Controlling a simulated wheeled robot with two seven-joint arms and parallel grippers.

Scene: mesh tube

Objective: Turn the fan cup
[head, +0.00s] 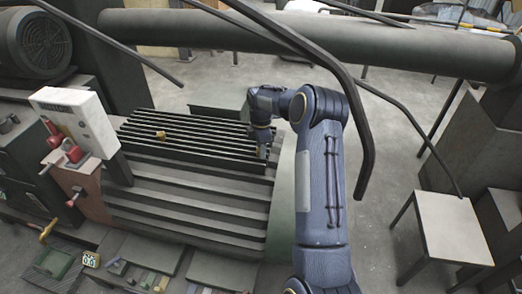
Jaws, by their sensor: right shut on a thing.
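My right arm reaches in from the bottom and bends left over the slotted machine table (190,195). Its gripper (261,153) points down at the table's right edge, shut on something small. What it holds is mostly hidden and too small to make out. A small yellow-brown piece (161,134) sits on the dark slats further left, well apart from my gripper. I cannot tell whether either of these is the fan cup. A large motor housing with a round fan grille (42,42) stands at the far upper left. My left gripper is not in view.
A white control box (75,120) with red handles stands left of the table. A thick pipe (300,40) crosses the back, and a dark bent bar hangs close to my right arm. A stool (452,230) stands at the right. Floor is clear between stool and arm.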

